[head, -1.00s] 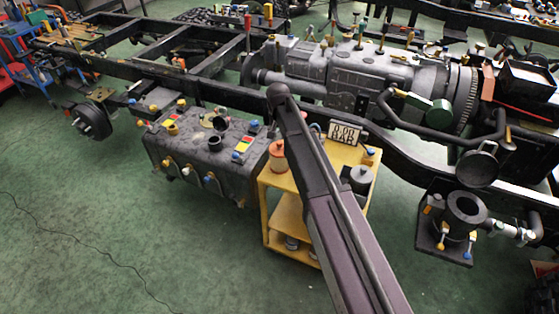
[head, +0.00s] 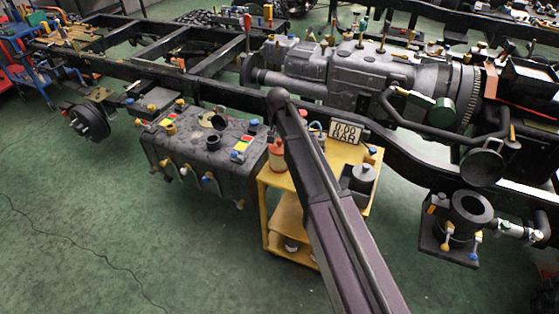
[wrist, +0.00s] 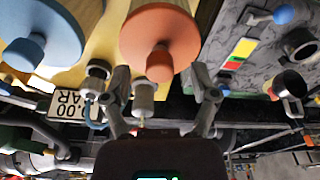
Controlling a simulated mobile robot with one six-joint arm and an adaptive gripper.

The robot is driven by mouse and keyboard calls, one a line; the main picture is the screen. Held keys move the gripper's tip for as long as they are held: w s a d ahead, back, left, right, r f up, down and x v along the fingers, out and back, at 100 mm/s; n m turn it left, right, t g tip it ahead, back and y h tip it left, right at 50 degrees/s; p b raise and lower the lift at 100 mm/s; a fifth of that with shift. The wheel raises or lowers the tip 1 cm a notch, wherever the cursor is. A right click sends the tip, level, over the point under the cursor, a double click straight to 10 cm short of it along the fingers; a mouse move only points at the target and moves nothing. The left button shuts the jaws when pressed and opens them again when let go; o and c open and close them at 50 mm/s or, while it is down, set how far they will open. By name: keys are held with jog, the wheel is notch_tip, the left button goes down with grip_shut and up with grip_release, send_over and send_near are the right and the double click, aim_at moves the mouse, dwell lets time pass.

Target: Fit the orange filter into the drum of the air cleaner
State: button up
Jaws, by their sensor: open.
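The orange filter (head: 277,157) stands on the yellow cart, just left of my arm in the head view. In the wrist view the filter (wrist: 160,30) is a wide orange disc with a small round knob on it. My gripper (wrist: 161,88) is open and empty, its two fingers spread to either side below the knob. I cannot tell how far the fingertips are from it. An open dark drum (head: 469,207) stands upright on a black plate at the right of the head view; it looks like the air cleaner. My arm hides the gripper in the head view.
The yellow cart (head: 267,203) also holds a grey-blue knobbed piece (wrist: 33,52) and a sign (wrist: 65,104). A grey tank (head: 197,157) with coloured caps stands left of it. The black chassis rail (head: 405,155) runs behind the cart. Green floor lies clear in front.

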jog(key=shift+w+f+b, duration=0.1)
jog(key=shift+f+b, duration=0.3)
jog(key=shift+f, duration=0.25)
grip_shut()
